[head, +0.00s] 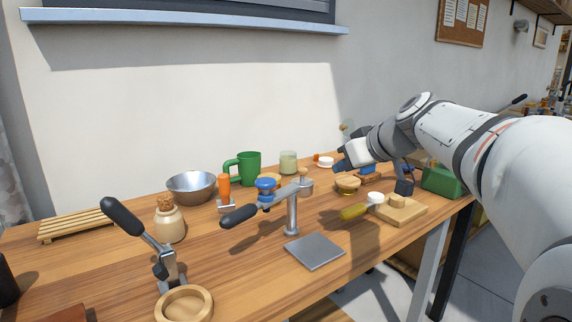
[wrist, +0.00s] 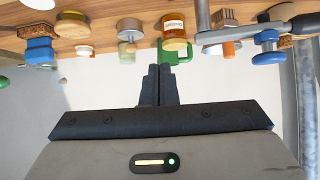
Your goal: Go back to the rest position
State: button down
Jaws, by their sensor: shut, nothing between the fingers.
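My gripper (head: 342,160) is at the right of the head view, above the far right part of the wooden table (head: 120,268). In the wrist view its two dark fingers (wrist: 159,84) are together with nothing between them. Below and near it in the head view are a round wooden-lidded pot (head: 347,184) and a blue item (head: 368,169), partly hidden by the arm. The wrist view is upside down, with the tabletop along its upper edge.
A metal stand with a black-handled lever (head: 292,210) rises mid-table. Another black-handled lever (head: 125,215) stands at left front.

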jog(key=s+d+r+m+g+h+p, duration=0.1)
jog(key=s+m+g+h+p, duration=0.2)
jog(key=s+p, duration=1)
jog(key=s+d+r+m+g+h+p, duration=0.2)
jog(key=s+m+g+h+p, duration=0.1)
jog(key=s+p, duration=0.9)
jog(key=p, duration=0.2)
jog(key=shift+s+r+m+p, duration=0.3)
jog(key=shift+s+p, duration=0.05)
jog(key=shift+p, duration=0.05)
